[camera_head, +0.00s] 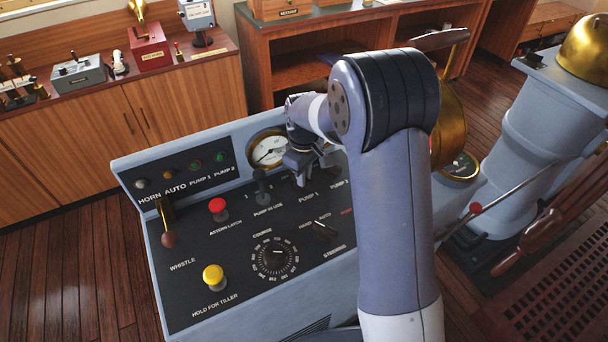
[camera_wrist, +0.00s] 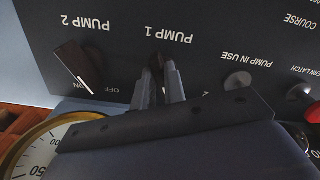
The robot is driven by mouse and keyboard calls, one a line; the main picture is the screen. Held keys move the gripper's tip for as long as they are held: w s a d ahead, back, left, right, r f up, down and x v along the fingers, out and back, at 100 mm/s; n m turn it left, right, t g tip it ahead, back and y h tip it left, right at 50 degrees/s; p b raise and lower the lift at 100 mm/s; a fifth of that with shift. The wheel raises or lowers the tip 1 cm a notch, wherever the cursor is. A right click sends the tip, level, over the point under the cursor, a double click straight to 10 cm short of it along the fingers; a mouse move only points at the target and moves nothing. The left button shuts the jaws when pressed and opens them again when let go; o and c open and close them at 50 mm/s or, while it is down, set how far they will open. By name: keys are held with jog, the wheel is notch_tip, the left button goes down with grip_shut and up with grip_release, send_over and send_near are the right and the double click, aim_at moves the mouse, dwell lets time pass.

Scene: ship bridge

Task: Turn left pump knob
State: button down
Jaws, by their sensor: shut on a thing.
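The control panel (camera_head: 200,270) has a dark sloped face with white labels. The left pump knob (camera_wrist: 156,62), at the PUMP 1 label, is small and dark in the wrist view, where the picture is upside down. My gripper (camera_wrist: 161,68) is shut on this knob, with one finger on each side. The fingers hide much of the knob, so its exact angle is hard to tell. In the head view my gripper (camera_head: 302,166) is at the panel above the PUMP 1 label, and it hides the knob. The PUMP 2 knob (camera_wrist: 78,66) stands beside it, apart from the fingers.
The PUMP IN USE lever (camera_head: 262,188) stands just left of my gripper. A round gauge (camera_head: 268,151) is behind. A red button (camera_head: 217,208), a yellow button (camera_head: 213,277), the course dial (camera_head: 275,257) and the steering knob (camera_head: 324,230) are also on the panel.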

jog(key=m, duration=0.2)
jog(key=m+b, duration=0.1)
jog(key=m, duration=0.2)
jog(key=shift+s+a+m, duration=0.1)
jog(key=shift+a+m, duration=0.15)
jog(key=shift+m, duration=0.15)
jog(key=m+b, duration=0.1)
jog(key=m, duration=0.4)
jog(key=shift+a, duration=0.2)
jog(key=shift+r+m, duration=0.1)
jog(key=shift+m, duration=0.2)
jog(key=c, duration=1.5)
grip_release()
jog(key=shift+o, duration=0.2)
notch_tip(320, 180, up, 11)
jog(key=b, duration=0.1)
jog(key=shift+f, duration=0.2)
